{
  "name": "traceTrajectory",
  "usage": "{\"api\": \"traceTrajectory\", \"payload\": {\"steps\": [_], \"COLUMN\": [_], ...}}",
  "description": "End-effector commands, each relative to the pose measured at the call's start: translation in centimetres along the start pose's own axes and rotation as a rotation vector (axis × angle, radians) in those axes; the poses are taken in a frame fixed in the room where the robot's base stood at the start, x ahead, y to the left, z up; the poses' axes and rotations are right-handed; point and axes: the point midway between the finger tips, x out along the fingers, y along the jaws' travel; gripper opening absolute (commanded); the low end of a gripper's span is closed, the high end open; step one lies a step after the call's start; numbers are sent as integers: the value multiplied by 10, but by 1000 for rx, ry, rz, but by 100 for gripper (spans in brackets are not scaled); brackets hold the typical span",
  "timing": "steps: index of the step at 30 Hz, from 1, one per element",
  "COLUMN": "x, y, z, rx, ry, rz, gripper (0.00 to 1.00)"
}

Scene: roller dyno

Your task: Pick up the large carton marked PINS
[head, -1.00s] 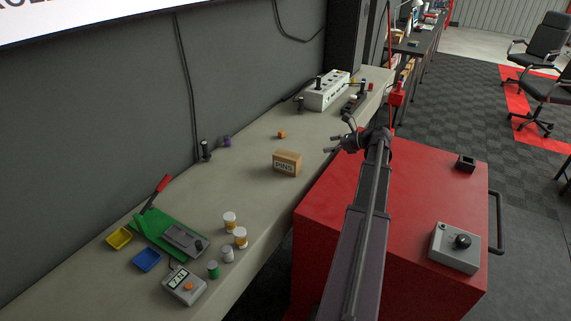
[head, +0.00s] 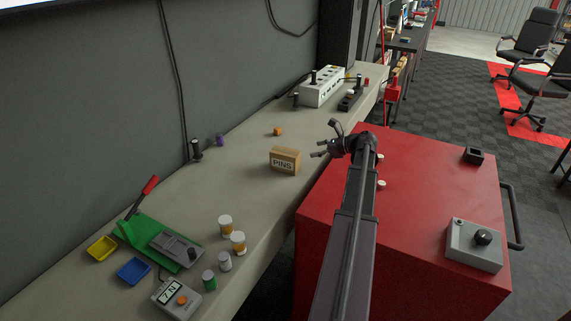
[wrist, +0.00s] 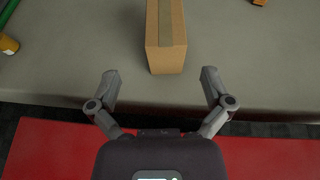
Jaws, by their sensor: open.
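The carton marked PINS (head: 284,160) is a brown cardboard box standing on the grey bench, near its front edge. In the wrist view the carton (wrist: 166,38) is at the top centre, with tape along its top. My gripper (head: 325,139) is open and empty, to the right of the carton and above the bench's edge. In the wrist view my gripper (wrist: 159,80) has its fingers spread wide, with the carton ahead of and roughly between them, not touched.
A red cabinet (head: 419,185) stands below my arm, bearing a grey box with a knob (head: 474,246). Several small jars (head: 225,226) and a green press (head: 157,238) are on the near bench. The bench around the carton is mostly clear.

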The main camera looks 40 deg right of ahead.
Motion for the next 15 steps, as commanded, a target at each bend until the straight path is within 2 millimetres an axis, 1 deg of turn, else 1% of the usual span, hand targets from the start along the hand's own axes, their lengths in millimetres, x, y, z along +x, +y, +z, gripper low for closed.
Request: {"api": "traceTrajectory", "payload": {"steps": [6,9,12,15], "x": [-9,-10,-7,2], "y": [-4,-5,-6,-6], "z": [-3,-4,-6,-6], "rx": [5,6,6,6], "ry": [0,0,0,0], "rz": [-11,-14,-16,-15], "gripper": [100,100,100,100]}}
